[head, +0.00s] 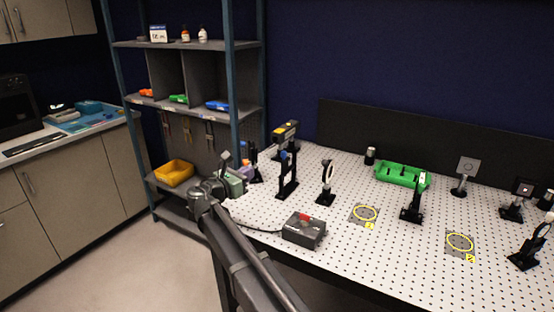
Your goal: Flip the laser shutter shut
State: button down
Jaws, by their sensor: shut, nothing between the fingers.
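A dark box with a yellow label, which looks like the laser (287,130), stands at the back left of the perforated table. In front of it is a black upright mount with a blue part near its top (286,176); this may be the laser shutter, but its flap position is too small to tell. My gripper (226,158) is at the table's left end, left of the mount and apart from it. It is small and dark in the head view, shut and empty. A grey box with a red top part (304,230) sits at the table's front edge.
Black optic mounts (326,184) (415,200) stand across the perforated table (380,250). A green tray (402,175) lies at the back. Two yellow-ringed spots (365,214) (460,242) are bare. A shelf rack (232,80) and a yellow bin (174,173) are left.

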aim_at(284, 151)
jog(key=x, duration=1.4)
jog(key=shift+f, duration=0.1)
jog(key=shift+d, duration=0.1)
jog(key=x, duration=0.3)
jog(key=a+x, duration=0.1)
jog(key=x, duration=0.1)
jog(key=shift+w, duration=0.3)
jog(key=v, duration=1.4)
jog(key=shift+s, duration=0.15)
